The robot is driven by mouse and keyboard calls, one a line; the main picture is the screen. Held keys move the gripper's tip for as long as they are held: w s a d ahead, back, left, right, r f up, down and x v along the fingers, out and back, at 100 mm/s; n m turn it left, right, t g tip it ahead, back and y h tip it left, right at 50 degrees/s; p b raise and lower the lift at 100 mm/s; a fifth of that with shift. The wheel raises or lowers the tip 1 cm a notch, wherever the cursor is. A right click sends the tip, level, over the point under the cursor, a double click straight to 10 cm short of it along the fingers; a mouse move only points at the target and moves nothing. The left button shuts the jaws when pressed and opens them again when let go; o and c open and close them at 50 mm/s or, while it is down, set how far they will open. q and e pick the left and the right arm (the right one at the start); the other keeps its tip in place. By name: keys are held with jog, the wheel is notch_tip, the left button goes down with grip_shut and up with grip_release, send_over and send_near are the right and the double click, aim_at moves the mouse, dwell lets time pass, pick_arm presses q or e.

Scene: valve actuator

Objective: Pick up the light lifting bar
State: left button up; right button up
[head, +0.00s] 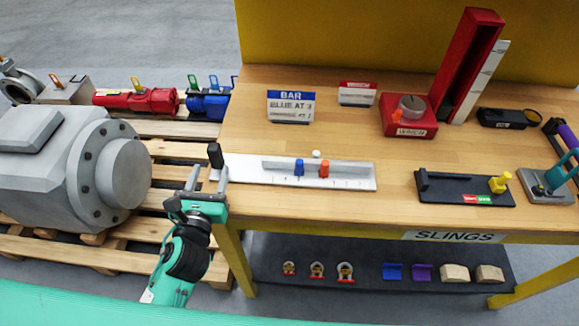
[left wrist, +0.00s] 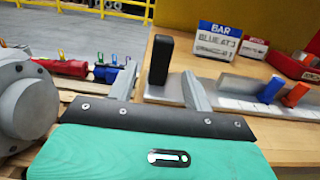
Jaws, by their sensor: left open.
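A pale bar-like assembly (head: 345,183) lies on the front left of the wooden bench; I take it for the light lifting bar, though no label on it is readable. It has a grey rail, a blue slider (head: 299,168), a red slider (head: 324,170) and an upright black grip (head: 215,155) at its left end. My left gripper (head: 206,178) is open and empty at the bench's left edge, just in front of the black grip. In the left wrist view the black grip (left wrist: 160,60) appears between the two fingers (left wrist: 160,88), seemingly beyond them. My right gripper is not in view.
A "BAR BLUE AT 3" sign (head: 291,106) stands behind the bar. A red-based dial unit (head: 408,116) and a black tray (head: 464,189) sit further right. A grey motor-like machine (head: 75,165) stands on pallets at left. Shackles and blocks lie on the lower shelf (head: 365,272).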

aim_at(214, 160)
pick_arm(q)
jog(key=shift+w, duration=3.2)
jog(key=shift+c, duration=0.4)
jog(key=shift+r, duration=0.1)
grip_shut()
